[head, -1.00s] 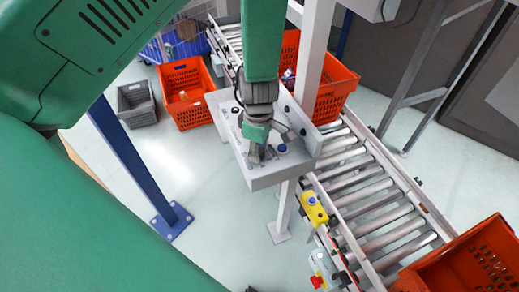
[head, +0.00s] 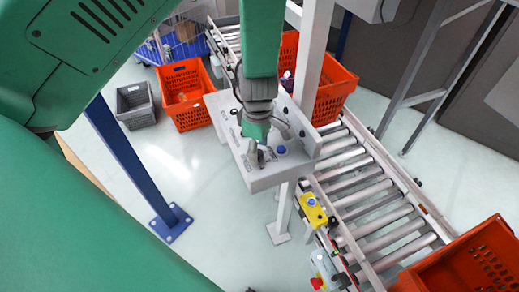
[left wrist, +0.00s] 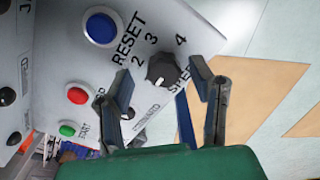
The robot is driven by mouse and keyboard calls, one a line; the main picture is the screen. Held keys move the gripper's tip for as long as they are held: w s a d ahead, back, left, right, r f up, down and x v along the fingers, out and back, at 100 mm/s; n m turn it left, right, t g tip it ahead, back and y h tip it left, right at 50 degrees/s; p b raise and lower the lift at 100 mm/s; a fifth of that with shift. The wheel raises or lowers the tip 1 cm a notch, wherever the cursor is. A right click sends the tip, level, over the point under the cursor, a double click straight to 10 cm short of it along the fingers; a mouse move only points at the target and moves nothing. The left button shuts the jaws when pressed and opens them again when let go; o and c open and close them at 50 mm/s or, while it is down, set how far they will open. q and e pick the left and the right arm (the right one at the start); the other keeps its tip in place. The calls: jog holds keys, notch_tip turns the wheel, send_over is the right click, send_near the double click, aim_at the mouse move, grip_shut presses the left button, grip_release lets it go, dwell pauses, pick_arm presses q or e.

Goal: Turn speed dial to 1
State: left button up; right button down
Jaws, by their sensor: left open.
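The speed dial (left wrist: 162,68) is a black knob on the grey control panel (left wrist: 70,45), with the numbers 2, 3 and 4 and the word SPEED printed around it. I cannot tell surely which number it points to. My left gripper (left wrist: 163,84) is open, with one finger on each side of the dial in the left wrist view; contact is not clear. In the head view, my left gripper (head: 256,155) reaches down over the panel (head: 262,181) and hides the dial. My right gripper is not in view.
A blue RESET button (left wrist: 101,27), a red button (left wrist: 77,95) and a green START button (left wrist: 67,129) share the panel. A roller conveyor (head: 370,190) runs beside it. Orange totes (head: 186,92) and a grey crate (head: 136,103) stand around. A blue post (head: 130,160) stands at left.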

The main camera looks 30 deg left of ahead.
aim_at(259, 151)
pick_arm(q)
notch_tip(259, 151, up, 6)
jog(key=shift+w+r, duration=0.1)
jog(key=shift+r, duration=0.1)
dwell(0.4)
jog(key=shift+f, duration=0.1)
